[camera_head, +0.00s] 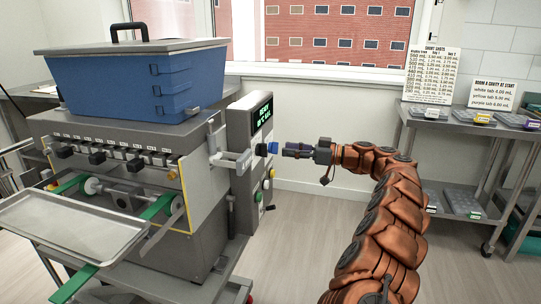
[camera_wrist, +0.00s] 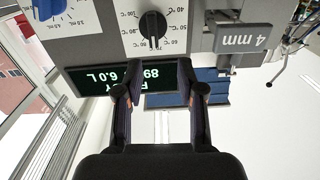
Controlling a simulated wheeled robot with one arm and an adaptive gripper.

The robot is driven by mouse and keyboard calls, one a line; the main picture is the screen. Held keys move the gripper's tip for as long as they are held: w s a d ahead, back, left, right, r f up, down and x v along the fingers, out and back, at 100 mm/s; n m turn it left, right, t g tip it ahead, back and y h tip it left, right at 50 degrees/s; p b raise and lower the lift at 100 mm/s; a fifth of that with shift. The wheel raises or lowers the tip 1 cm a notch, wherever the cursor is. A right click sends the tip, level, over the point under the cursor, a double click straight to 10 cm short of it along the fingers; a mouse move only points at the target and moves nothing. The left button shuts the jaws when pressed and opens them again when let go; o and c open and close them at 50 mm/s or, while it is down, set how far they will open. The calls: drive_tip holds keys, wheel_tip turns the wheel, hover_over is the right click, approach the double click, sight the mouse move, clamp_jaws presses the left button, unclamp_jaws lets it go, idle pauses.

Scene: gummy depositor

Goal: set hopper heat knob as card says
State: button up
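The hopper heat knob (camera_wrist: 152,25) is black and sits on a white dial with degree-Celsius marks, at the top of the wrist view. A pale line on it points toward the bottom of that picture; the exact setting is too small to read. My gripper (camera_wrist: 157,76) is open, its two fingers apart with nothing between them, below the knob in that picture. In the head view my gripper (camera_head: 283,149) is close to the panel's knobs; contact cannot be told. A white card headed "SHORT SHOTS" (camera_head: 431,75) stands on the right shelf; its small rows are hard to read.
A blue knob (camera_wrist: 46,8) is beside the black one. A green-lit display (camera_wrist: 85,84) and a "4 mm" block (camera_wrist: 242,40) are near. The blue hopper (camera_head: 135,85) tops the machine. A second card (camera_head: 493,93) stands at right. The floor (camera_head: 300,230) between is clear.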

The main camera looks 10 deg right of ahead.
sight(262, 150)
drive_tip(key=x, duration=0.7)
drive_tip(key=shift+w+d+f, duration=0.15)
drive_tip(key=shift+w+f, duration=0.2)
drive_tip(key=shift+w, duration=0.05)
drive_tip(key=shift+c, duration=0.3)
clamp_jaws()
